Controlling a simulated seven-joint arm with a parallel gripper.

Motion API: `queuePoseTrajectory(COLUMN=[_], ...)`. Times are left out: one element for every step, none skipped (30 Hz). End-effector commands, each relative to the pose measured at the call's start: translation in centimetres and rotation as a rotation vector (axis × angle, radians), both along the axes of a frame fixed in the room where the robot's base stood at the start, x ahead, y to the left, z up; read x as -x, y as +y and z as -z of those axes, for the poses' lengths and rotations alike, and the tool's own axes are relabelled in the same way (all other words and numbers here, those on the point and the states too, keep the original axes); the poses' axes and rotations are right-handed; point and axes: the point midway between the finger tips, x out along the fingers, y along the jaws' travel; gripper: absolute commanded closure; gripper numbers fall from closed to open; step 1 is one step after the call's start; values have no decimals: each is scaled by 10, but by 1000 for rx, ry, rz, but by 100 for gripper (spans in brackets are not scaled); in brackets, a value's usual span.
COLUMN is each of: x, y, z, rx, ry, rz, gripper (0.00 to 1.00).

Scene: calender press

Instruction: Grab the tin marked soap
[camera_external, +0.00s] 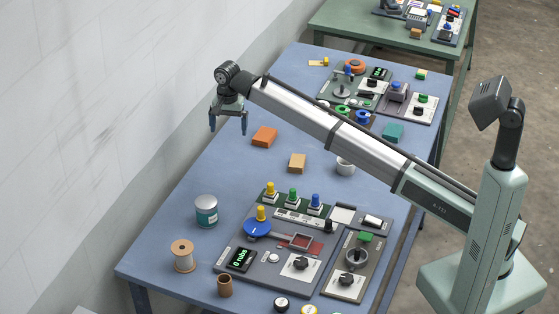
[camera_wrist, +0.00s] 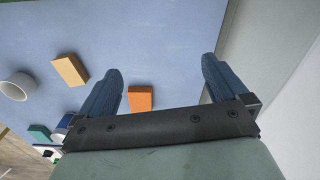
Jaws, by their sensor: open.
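A tin (camera_external: 206,212) with a teal and white side and a grey lid stands upright on the blue table, near its left edge. Its marking is too small to read. My gripper (camera_external: 228,131) is open, empty and pointing down, in the air well behind the tin, over the table's left side. The wrist view shows the two blue fingers of my gripper (camera_wrist: 162,68) spread apart with nothing between them. The tin does not show in the wrist view.
An orange block (camera_external: 264,137), a tan block (camera_external: 297,163) and a white cup (camera_external: 345,166) lie nearest my gripper. A wooden spool (camera_external: 183,255) and a brown cup (camera_external: 225,286) stand near the tin. A control panel (camera_external: 262,283) with coloured knobs lies to its right.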

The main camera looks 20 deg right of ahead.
Motion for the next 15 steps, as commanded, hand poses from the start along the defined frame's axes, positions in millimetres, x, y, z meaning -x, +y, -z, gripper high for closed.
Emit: queuePoseTrajectory(x=[21,31,43,52,61,71,79,86,96,103,110,119,126,133,141], y=[21,31,43,51,59,68,74,80,88,93,98,104,109,113,119], z=[-3,-4,-6,-7,-8,-9,-10,-11,-12,-13,-14,-15,-15,-16,-17], rx=[-2,-4,-7,-9,-11,-13,-16,-18,-21,-23,-26,-29,-32,-34,-38], ry=[-3,-5,-5,-6,-6,-6,-6,-6,-5,-5,-5,-5,-5,-5,-4], rz=[-31,-46,-64,-77,-89,-104,-114,-124,-137,-147,-156,-167,-179,-192,-215], gripper=[0,0,0,0,0,0,0,0,0,0,0,0,0,0,0])
